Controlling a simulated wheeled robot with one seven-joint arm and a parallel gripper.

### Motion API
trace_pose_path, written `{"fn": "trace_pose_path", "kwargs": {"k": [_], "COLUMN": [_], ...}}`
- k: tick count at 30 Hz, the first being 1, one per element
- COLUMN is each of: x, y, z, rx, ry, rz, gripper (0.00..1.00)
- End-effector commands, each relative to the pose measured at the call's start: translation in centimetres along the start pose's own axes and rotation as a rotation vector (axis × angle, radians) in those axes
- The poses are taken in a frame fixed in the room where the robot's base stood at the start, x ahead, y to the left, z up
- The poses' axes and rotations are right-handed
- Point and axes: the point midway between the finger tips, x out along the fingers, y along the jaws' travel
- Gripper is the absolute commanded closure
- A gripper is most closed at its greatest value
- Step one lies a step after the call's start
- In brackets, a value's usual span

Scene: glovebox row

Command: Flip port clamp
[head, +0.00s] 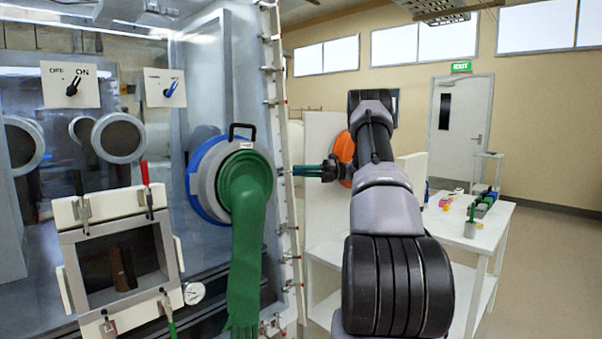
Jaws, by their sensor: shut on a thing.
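The glove port (207,178) has a blue outer ring and a grey ring on the glovebox front. A long green glove (247,235) hangs from it. A black loop-shaped handle (242,131) stands at the top of the grey ring. My gripper (299,171) reaches left from my arm at the port's height, right of the glove, in front of the glovebox's right edge. It is shut on a small dark green piece, mostly hidden by the fingers. I cannot tell whether that piece is part of a clamp on the box or loose.
A square hatch (76,242) at lower left has a red-handled clamp (146,185) and a green-handled clamp (167,310). Small fasteners line the glovebox's right edge. A white table (487,250) with small coloured items stands at right. Open floor lies beyond.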

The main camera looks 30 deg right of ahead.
Motion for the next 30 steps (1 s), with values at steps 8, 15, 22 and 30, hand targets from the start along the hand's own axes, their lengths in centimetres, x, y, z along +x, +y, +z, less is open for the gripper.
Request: {"fn": "trace_pose_path", "kwargs": {"k": [8,15,22,30], "x": [0.03,0.08,0.10,0.12], "y": [-0.35,-0.34,-0.35,-0.33], "z": [0.30,0.36,0.35,0.37], "rx": [0.010,0.011,0.012,0.012], "ry": [0.068,0.081,0.081,0.080], "rz": [0.044,0.051,0.051,0.052], "gripper": [1.00,1.00,1.00,0.52]}}
